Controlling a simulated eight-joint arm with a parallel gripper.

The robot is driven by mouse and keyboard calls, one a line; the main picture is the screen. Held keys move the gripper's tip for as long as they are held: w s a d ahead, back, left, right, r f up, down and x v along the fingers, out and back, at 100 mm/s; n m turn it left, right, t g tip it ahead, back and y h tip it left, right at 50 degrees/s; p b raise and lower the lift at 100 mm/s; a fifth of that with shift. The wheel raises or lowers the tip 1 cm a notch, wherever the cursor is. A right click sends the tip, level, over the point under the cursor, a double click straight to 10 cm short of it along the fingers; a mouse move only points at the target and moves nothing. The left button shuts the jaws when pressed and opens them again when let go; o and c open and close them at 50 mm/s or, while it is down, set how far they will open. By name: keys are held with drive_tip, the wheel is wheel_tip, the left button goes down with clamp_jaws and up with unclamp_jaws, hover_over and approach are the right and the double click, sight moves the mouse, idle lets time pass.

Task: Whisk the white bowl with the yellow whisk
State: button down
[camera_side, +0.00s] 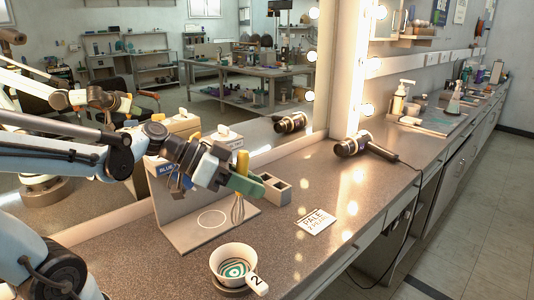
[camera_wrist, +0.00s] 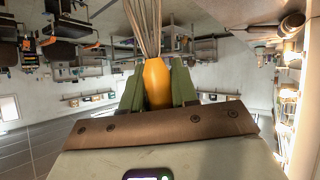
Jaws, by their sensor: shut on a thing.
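My gripper (camera_side: 243,184) has green fingers shut on the yellow handle of the whisk (camera_side: 242,163). The whisk is roughly upright in the side view, with its wire loops (camera_side: 238,209) hanging below the fingers. In the wrist view the yellow handle (camera_wrist: 157,82) sits between the two green fingers and the wires run to the top edge. The white bowl (camera_side: 216,266) is at the front of the counter, with green and white swirls inside and a tag marked 2. The whisk is above and behind the bowl, apart from it.
A grey L-shaped stand (camera_side: 185,230) with a white ring on its base is left of the whisk. A grey box with compartments (camera_side: 274,190) is behind. A card reading PALE (camera_side: 315,221) lies to the right. A hair dryer (camera_side: 362,145) lies farther back. A mirror lines the counter's left side.

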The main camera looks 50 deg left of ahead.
drive_tip(key=shift+m+g+h, duration=0.4)
drive_tip(key=shift+m+g, duration=0.1)
drive_tip(key=shift+s+d+f, duration=0.3)
drive_tip(key=shift+s+f, duration=0.15)
drive_tip(key=shift+f, duration=1.4)
drive_tip(key=shift+s+d+f, duration=0.3)
drive_tip(key=shift+s+f, duration=0.1)
drive_tip(key=shift+f, duration=1.4)
drive_tip(key=shift+s+d+f, duration=0.3)
drive_tip(key=shift+s+f, duration=0.15)
drive_tip(key=shift+f, duration=1.4)
